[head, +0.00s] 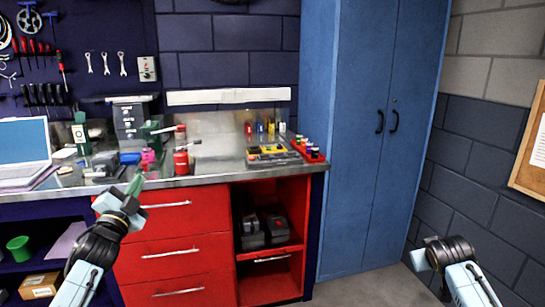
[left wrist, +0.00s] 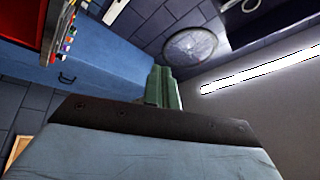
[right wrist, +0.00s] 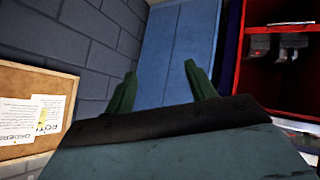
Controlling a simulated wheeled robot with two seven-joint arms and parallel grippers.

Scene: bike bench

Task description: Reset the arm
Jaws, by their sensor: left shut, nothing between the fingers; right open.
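My left gripper (head: 134,186) is raised in front of the red drawers, near the front edge of the workbench. In the left wrist view its green fingers (left wrist: 162,88) are together with nothing between them. My right arm comes in at the lower right of the head view, beside the blue cabinet, and its fingers are hard to make out there. In the right wrist view the green fingers of the right gripper (right wrist: 160,90) stand wide apart and empty.
The steel-topped workbench (head: 225,163) carries a laptop (head: 25,150), a red bottle (head: 181,163) and a red tray (head: 313,154). A tall blue cabinet (head: 365,180) stands right of it. A corkboard (head: 530,150) hangs on the right wall. The floor (head: 365,288) before the cabinet is clear.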

